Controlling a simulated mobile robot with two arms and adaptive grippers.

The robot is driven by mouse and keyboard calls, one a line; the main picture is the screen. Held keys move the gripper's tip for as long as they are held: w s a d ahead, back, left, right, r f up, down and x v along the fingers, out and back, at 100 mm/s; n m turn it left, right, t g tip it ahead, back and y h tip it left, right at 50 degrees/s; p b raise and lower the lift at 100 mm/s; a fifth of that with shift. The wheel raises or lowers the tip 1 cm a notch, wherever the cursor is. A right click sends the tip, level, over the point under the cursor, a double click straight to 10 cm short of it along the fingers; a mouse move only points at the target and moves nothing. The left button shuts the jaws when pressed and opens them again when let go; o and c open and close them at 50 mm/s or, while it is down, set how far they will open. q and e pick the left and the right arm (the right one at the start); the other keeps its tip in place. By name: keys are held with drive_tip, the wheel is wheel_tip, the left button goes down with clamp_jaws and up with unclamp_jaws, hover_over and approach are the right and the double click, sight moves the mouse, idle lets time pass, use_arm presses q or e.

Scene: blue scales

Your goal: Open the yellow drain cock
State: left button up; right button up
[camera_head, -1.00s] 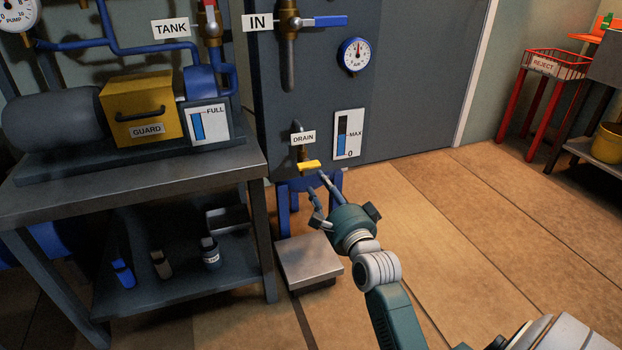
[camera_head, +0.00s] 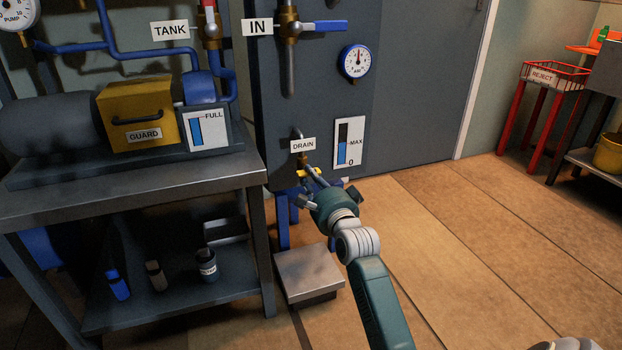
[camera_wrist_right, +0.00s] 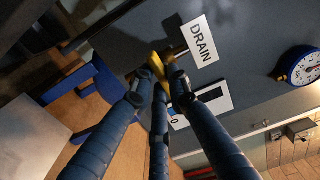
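The yellow drain cock (camera_head: 303,173) is a small yellow lever on a brass spout, just under the DRAIN sign (camera_head: 303,144). In the right wrist view the yellow lever (camera_wrist_right: 158,66) lies among the dark fingertips, partly hidden by them. My right gripper (camera_head: 311,177) is at the lever, with fingers on either side of it. In the wrist view the right gripper (camera_wrist_right: 158,80) has its tips close around the lever. I cannot tell whether they press on it.
A level gauge (camera_head: 349,144) marked MAX is right of the spout, partly blue. A blue stool (camera_head: 283,222) and a metal platform (camera_head: 308,273) stand below. The workbench (camera_head: 135,195) is to the left. Floor at right is clear up to the red reject basket (camera_head: 553,76).

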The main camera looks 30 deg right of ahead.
clamp_jaws()
